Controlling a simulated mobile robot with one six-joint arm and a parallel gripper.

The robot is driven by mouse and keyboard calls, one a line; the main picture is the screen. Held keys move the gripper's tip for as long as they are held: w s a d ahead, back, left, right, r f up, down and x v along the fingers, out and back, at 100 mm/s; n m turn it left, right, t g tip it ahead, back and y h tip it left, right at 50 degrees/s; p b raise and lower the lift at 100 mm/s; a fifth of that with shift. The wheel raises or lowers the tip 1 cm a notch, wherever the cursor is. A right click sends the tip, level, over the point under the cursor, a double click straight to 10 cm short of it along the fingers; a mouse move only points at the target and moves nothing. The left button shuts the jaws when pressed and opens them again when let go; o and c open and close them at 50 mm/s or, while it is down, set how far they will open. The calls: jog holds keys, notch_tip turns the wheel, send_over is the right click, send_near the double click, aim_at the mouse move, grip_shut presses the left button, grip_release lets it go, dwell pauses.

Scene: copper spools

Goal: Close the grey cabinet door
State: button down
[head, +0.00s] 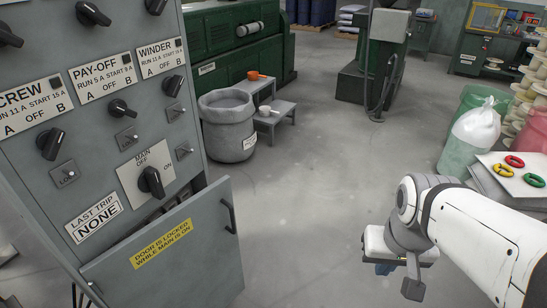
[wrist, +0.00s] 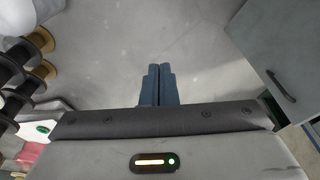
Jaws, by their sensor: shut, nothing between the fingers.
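The grey cabinet (head: 105,130) stands at the left in the head view, with its door (head: 190,262) low on its front. The door stands ajar, its free right edge swung out past the cabinet's side. A dark bar handle (head: 230,216) is near that edge, and a yellow label says the door is locked while main is on. In the wrist view the door (wrist: 285,45) and handle (wrist: 281,87) are at the upper right. My gripper (head: 385,268) is well right of the door, apart from it. Its blue fingers (wrist: 157,72) are together and empty.
Bare floor (head: 305,200) lies between the door and my gripper. A grey bin (head: 228,125) and a step stool (head: 275,118) stand beyond the cabinet. Spools (wrist: 40,75) are at the wrist view's left.

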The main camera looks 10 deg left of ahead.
jog(key=shift+a, duration=0.1)
jog(key=w+a+f+n+t+y+b, duration=0.1)
jog(key=w+a+f+n+t+b, duration=0.25)
jog(key=w+f+n, duration=0.55)
jog(key=w+a+f+n+t+y+b, duration=0.1)
jog(key=w+a+f+n+t+b, duration=0.35)
jog(key=w, duration=0.75)
jog(key=a+f+n+y, duration=0.6)
jog(key=a+f+n, duration=0.15)
jog(key=n, duration=0.25)
jog(key=s+a+f+n+g+y+b, duration=0.2)
jog(key=s+a+n+g+y+b, duration=0.15)
jog(key=s+a+n+y, duration=0.4)
jog(key=w+a+y, duration=0.1)
jog(key=w+a, duration=0.8)
jog(key=a, duration=0.2)
jog(key=shift+a+n+b, duration=0.25)
jog(key=shift+n+b, duration=0.05)
jog(key=shift+n, duration=0.1)
